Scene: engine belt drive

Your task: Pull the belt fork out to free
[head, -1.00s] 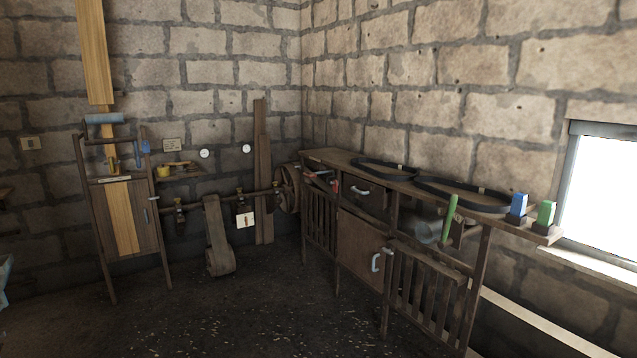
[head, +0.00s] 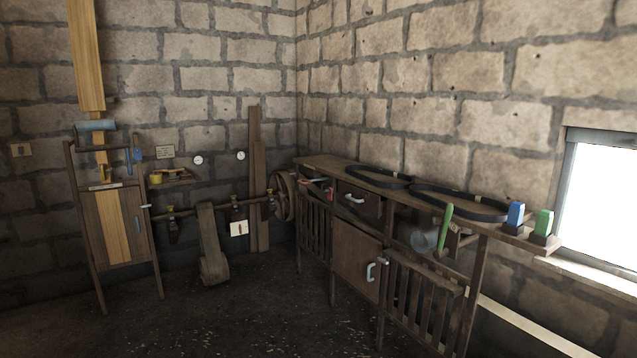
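A wooden machine frame (head: 82,218) stands at the left in the head view. A broad tan belt (head: 85,55) comes down to it from above, passes a blue-grey roller (head: 95,126) and shows again on the front. A small blue handle (head: 138,154) sits at the frame's upper right; it may be the belt fork's handle, but it is too small to tell. A yellow piece (head: 102,172) shows below the roller. Neither of my grippers is in view.
A long wooden bench (head: 358,253) stands along the right wall. Two black belt loops (head: 459,204), a blue block (head: 515,213) and a green block (head: 543,222) lie on top. A low shaft with a wheel (head: 283,196) runs along the back wall. The dark floor (head: 240,318) is open.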

